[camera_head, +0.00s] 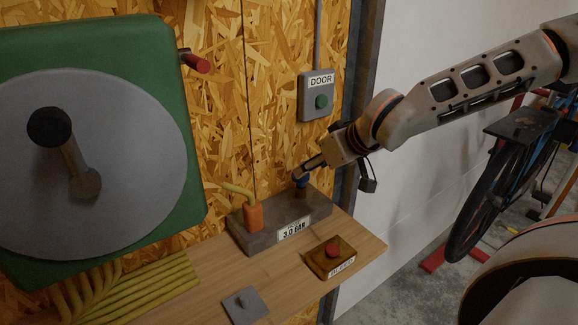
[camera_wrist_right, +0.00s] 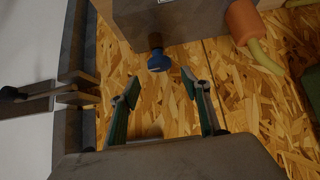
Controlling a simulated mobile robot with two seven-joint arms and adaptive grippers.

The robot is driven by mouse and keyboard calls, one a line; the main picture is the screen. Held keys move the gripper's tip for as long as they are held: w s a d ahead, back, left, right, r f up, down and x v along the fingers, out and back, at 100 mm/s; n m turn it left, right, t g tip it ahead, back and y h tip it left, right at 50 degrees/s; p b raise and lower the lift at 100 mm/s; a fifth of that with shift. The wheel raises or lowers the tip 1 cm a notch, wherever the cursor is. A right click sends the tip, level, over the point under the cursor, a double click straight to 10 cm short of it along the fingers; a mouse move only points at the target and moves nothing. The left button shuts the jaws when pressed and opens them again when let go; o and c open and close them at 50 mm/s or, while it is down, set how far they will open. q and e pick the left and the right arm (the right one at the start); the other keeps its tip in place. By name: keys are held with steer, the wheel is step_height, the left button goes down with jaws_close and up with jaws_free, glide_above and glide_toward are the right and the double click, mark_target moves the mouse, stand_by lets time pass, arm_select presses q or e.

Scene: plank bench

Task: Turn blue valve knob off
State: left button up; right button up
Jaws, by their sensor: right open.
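The blue valve knob (camera_head: 302,181) stands on top of the grey manifold block (camera_head: 262,238), which carries a "3.0 BAR" label, at the right of the bench. My right gripper (camera_head: 299,174) reaches in from the right, its fingers close to the knob and partly covering it. In the right wrist view the blue knob (camera_wrist_right: 158,61) lies just beyond the fingertips, roughly centred between them. The right gripper (camera_wrist_right: 161,88) is open there, with nothing between its fingers. My left gripper is not in view.
An orange fitting (camera_head: 253,216) with a yellow hose stands on the block, left of the knob. A red button box (camera_head: 332,256) and a grey plate (camera_head: 245,305) lie on the bench in front. A "DOOR" button box (camera_head: 319,96) hangs above. A green reel (camera_head: 190,120) fills the left.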

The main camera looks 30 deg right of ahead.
mark_target(300, 182)
steer(key=x, duration=0.5)
steer(key=shift+w+f, duration=0.2)
steer(key=shift+f, duration=0.15)
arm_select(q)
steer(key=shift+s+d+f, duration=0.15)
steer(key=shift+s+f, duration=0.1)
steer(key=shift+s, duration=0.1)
arm_select(e)
steer(key=shift+x, duration=0.9)
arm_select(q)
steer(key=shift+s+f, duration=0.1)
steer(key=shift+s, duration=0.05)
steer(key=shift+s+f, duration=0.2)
arm_select(e)
steer(key=c, duration=1.1)
